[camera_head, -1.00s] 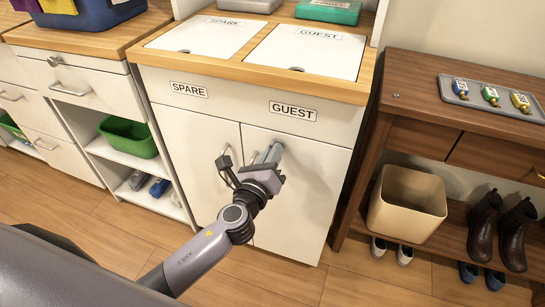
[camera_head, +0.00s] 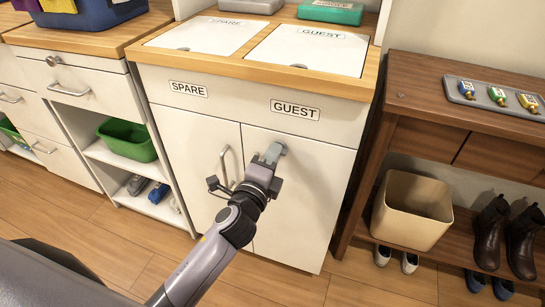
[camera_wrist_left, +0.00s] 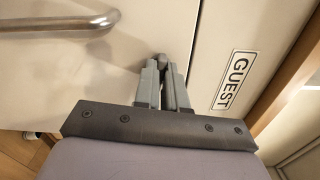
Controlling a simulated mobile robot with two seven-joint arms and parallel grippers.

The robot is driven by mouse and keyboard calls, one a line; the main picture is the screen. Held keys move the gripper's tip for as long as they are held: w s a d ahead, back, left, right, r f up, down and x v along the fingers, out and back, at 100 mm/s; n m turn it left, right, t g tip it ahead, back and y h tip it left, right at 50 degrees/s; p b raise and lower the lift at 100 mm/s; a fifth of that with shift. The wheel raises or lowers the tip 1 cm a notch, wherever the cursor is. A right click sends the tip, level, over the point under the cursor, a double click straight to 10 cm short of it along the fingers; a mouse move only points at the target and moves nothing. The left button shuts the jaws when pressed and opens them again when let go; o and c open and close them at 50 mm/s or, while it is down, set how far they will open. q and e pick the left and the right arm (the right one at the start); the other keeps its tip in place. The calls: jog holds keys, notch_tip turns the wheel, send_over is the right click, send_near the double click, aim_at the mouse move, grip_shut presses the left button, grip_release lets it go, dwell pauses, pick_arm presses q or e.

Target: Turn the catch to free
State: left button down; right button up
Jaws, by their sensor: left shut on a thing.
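The catch (camera_head: 282,148) is a small grey metal piece near the upper left edge of the white door under the GUEST label (camera_head: 295,109). My left gripper (camera_head: 271,154) reaches it from below and is shut on it. In the left wrist view, the rounded tip of the catch (camera_wrist_left: 160,59) shows between the fingertips (camera_wrist_left: 163,75), and the fingers hide the rest. The GUEST label is to their right there. My right gripper is not in view.
A bar handle (camera_head: 226,166) stands out from the neighbouring SPARE door, just left of my wrist. A brown shelf unit (camera_head: 425,150) with a tan bin (camera_head: 412,208) stands to the right. The floor before the doors is clear.

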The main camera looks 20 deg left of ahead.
pick_arm(q)
jog(key=shift+n, duration=0.9)
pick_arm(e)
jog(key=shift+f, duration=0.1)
pick_arm(q)
jog(key=c, duration=1.2)
grip_release()
jog(key=shift+s, duration=0.15)
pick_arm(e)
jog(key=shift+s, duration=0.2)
